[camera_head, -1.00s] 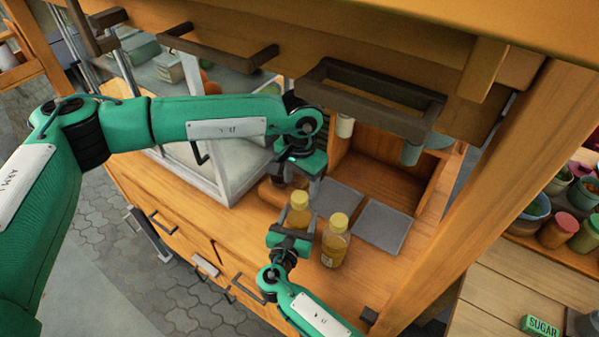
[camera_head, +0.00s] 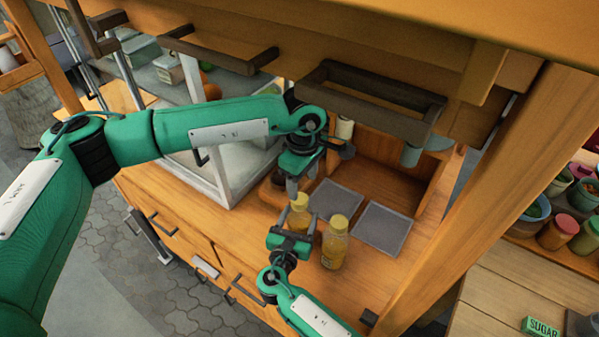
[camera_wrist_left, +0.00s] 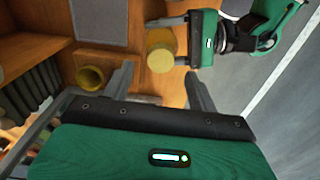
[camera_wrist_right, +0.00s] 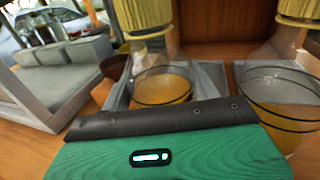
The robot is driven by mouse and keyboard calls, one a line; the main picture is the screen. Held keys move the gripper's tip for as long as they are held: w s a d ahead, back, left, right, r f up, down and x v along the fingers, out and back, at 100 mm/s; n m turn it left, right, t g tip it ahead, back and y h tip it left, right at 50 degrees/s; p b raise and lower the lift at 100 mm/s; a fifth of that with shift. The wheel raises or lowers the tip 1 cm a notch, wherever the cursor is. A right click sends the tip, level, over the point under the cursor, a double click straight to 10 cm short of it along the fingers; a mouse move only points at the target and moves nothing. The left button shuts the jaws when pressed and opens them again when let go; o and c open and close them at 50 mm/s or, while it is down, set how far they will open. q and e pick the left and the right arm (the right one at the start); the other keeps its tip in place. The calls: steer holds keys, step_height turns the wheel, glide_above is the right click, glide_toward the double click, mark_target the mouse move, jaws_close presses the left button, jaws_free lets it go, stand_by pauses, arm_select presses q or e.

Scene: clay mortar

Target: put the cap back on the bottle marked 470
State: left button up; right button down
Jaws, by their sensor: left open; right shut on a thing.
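Two bottles of amber liquid stand side by side. The left bottle (camera_head: 300,215) has a yellow cap (camera_head: 300,201) on top; my right gripper (camera_head: 289,240) is shut around its body. The right bottle (camera_head: 334,250) also has a yellow cap (camera_head: 339,223). I cannot read a number on either. My left gripper (camera_head: 302,190) is open, just above and behind the left bottle's cap, pointing down. In the left wrist view that cap (camera_wrist_left: 161,60) lies just beyond the open fingertips. A yellow hollow ring (camera_wrist_left: 90,78) shows beside the left finger; I cannot tell what it is.
Two grey pads (camera_head: 383,228) lie behind the bottles. A dark brown bowl (camera_wrist_right: 114,66) stands behind the left bottle. A glass-sided case (camera_head: 232,182) is on the left. A dark overhead frame (camera_head: 375,90) hangs above the counter. Free wood lies right of the bottles.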

arm_select(q)
steer(key=n, duration=0.3)
steer(key=shift+r, duration=0.1)
steer(key=n, duration=0.5)
steer(key=shift+r, duration=0.15)
steer(key=n, duration=0.5)
steer(key=shift+r, duration=0.15)
steer(key=n, duration=0.3)
steer(key=shift+r, duration=0.1)
steer(key=n, duration=0.3)
steer(key=shift+a+r+n, duration=0.1)
steer(key=shift+n, duration=0.2)
steer(key=n, duration=0.4)
steer(key=shift+w+r+n, duration=0.1)
steer(key=shift+n, duration=0.3)
steer(key=n, duration=0.3)
steer(key=shift+a+r, duration=0.1)
steer(key=shift+a, duration=0.05)
steer(key=n, duration=0.4)
steer(key=shift+a+r, duration=0.1)
